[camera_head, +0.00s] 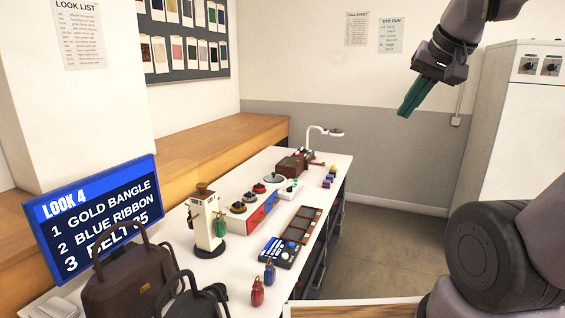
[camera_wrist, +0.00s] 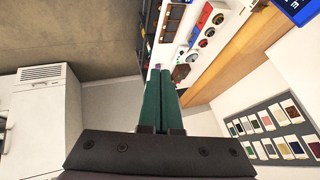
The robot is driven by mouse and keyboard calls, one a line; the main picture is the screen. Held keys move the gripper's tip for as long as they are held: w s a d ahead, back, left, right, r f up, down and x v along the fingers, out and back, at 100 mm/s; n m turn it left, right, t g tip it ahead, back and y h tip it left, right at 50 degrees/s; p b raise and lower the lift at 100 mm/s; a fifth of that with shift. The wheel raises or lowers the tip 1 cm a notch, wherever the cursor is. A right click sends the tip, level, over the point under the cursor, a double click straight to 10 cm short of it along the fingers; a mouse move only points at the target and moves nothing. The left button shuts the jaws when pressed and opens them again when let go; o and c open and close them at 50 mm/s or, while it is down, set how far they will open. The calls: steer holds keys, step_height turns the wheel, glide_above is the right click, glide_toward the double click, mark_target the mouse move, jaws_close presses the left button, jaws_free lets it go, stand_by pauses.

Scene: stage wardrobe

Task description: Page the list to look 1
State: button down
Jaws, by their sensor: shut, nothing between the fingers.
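A dark blue screen (camera_head: 98,216) at the left reads LOOK 4, with lines for gold bangle, blue ribbon and a third entry partly hidden by a bag handle. A small blue panel (camera_head: 280,252) with several buttons lies on the white table. Its button labels are too small to read. My gripper (camera_head: 404,113) is shut and empty, high in the air to the right of the table and well apart from the panel. Its green fingers (camera_wrist: 161,90) are together in the wrist view.
On the white table (camera_head: 215,268) stand a small mannequin (camera_head: 205,222), a box with several dials (camera_head: 257,209), a brown slotted tray (camera_head: 302,228) and a lamp (camera_head: 325,131). Dark bags (camera_head: 128,280) stand at the front left. A white cabinet (camera_head: 520,120) stands right.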

steer(key=s, duration=0.3)
steer(key=shift+a+r+y, duration=0.15)
steer(key=shift+r+y, duration=0.1)
steer(key=shift+y, duration=0.05)
steer(key=shift+w, duration=0.15)
stand_by(2.4)
steer(key=w+a+f, duration=0.4)
steer(key=w+f, duration=0.1)
steer(key=w, duration=0.3)
steer(key=w+a+f+t, duration=0.1)
steer(key=w+a+f, duration=0.3)
steer(key=w, duration=0.5)
steer(key=w+a+f, duration=0.3)
steer(key=w+f, duration=0.3)
steer(key=w, duration=0.2)
steer(key=w+a+f, duration=0.1)
steer(key=a+f, duration=0.2)
steer(key=f, duration=0.6)
steer(key=w+a+f+m, duration=0.1)
steer(key=a+f, duration=0.3)
steer(key=f, duration=0.5)
steer(key=w+a+f+m+t, duration=0.1)
steer(key=w+a+f, duration=0.1)
steer(key=f, duration=0.7)
steer(key=shift+a, duration=0.75)
